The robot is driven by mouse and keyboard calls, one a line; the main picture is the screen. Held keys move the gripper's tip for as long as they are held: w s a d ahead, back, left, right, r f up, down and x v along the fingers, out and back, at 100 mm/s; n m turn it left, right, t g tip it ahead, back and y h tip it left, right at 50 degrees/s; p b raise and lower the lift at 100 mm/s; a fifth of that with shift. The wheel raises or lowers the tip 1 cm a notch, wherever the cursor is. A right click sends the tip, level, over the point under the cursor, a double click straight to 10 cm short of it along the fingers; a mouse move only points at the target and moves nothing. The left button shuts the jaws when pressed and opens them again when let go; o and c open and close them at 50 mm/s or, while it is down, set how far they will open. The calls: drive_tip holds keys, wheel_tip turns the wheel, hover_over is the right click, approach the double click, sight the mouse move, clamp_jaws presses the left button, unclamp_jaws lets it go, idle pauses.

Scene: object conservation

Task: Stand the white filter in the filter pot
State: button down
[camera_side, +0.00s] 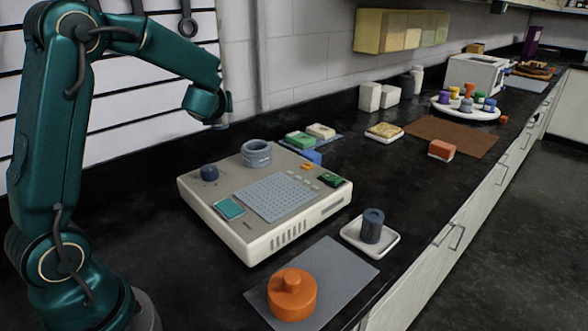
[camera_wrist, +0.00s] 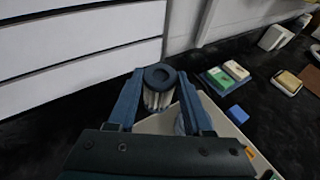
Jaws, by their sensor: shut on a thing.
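The white filter (camera_wrist: 158,97) shows in the wrist view as a pale pleated cylinder with a blue-grey end ring. My gripper (camera_wrist: 160,84) is shut on it, with one finger on each side. In the side view I cannot make out the filter or the fingers at the end of my arm. The likely filter pot is the open blue-grey round pot (camera_side: 257,154) at the back of the beige machine (camera_side: 225,189). My gripper is up and to the left of the pot in the side view. In the wrist view the pot is mostly hidden behind my right finger.
A dark grey filter-like cylinder (camera_side: 372,226) stands on a white tray (camera_side: 352,238). An orange knobbed lid (camera_side: 292,296) lies on a grey mat (camera_side: 340,268). Sponges (camera_side: 300,140) and a blue block (camera_side: 312,157) lie behind the machine.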

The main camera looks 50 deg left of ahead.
drive_tip(key=shift+w+d+f, duration=0.8)
drive_tip(key=shift+w+f, duration=0.3)
drive_tip(key=shift+f, duration=0.4)
drive_tip(key=shift+w+d+f, duration=0.75)
drive_tip(key=shift+w+f, duration=0.35)
drive_tip(key=shift+f, duration=0.35)
drive_tip(key=shift+w+d+f, duration=0.8)
drive_tip(key=shift+w+f, duration=0.3)
drive_tip(key=shift+f, duration=0.4)
drive_tip(key=shift+f, duration=0.25)
drive_tip(key=shift+c, duration=1.6)
unclamp_jaws()
drive_tip(key=shift+f, duration=0.1)
